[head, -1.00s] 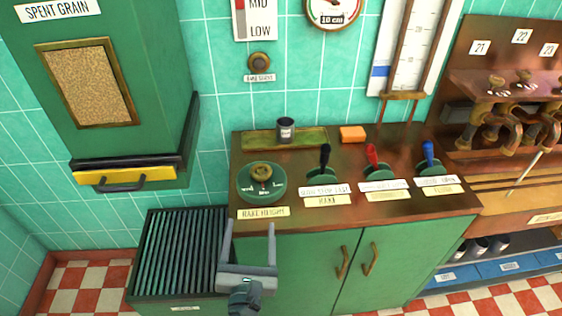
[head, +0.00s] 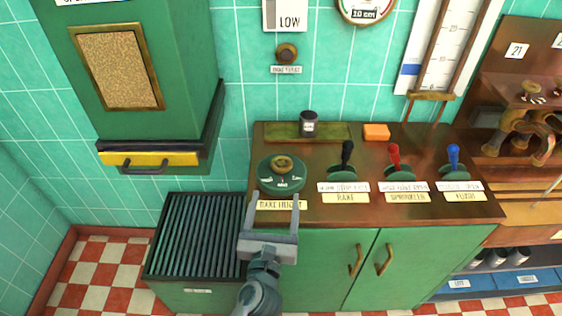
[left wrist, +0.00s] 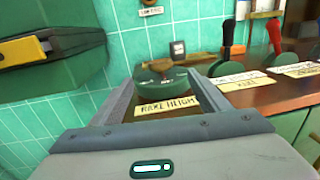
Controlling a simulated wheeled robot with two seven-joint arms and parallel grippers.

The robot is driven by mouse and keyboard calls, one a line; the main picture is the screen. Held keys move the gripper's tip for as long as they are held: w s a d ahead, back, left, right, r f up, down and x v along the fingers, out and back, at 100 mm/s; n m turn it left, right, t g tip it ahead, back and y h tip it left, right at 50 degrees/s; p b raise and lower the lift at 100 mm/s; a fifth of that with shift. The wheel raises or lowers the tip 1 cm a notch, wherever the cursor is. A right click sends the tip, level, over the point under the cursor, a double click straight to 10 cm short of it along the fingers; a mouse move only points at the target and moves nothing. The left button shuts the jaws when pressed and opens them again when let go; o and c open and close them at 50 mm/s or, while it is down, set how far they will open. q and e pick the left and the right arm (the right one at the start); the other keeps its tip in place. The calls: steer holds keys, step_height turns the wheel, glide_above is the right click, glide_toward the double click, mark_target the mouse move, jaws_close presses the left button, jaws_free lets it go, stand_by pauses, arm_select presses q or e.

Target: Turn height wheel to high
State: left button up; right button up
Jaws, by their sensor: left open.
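The height wheel (head: 281,175) is a round green dial with a brass knob on the left part of the wooden counter. A "RAKE HEIGHT" label (head: 282,204) lies in front of it. The wheel also shows in the left wrist view (left wrist: 162,84), beyond my fingertips. My left gripper (head: 276,199) is open and empty, its two fingers pointing toward the wheel, with the label between them in the picture. No contact with the wheel shows. The dial's markings are too small to read. My right gripper is not in view.
Black (head: 347,154), red (head: 394,157) and blue (head: 453,157) levers stand right of the wheel. A dark cup (head: 309,123) and an orange block (head: 376,132) sit behind. A slatted green bin (head: 196,236) stands left. The green cabinet (head: 320,262) fronts the counter.

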mark_target(280, 171)
arm_select(q)
steer(key=w, duration=0.4)
steer(key=w+d+p, duration=0.1)
steer(key=w, duration=0.7)
steer(key=shift+w+d, duration=0.15)
steer(key=shift+w, duration=0.75)
steer(key=shift+w+d, duration=0.1)
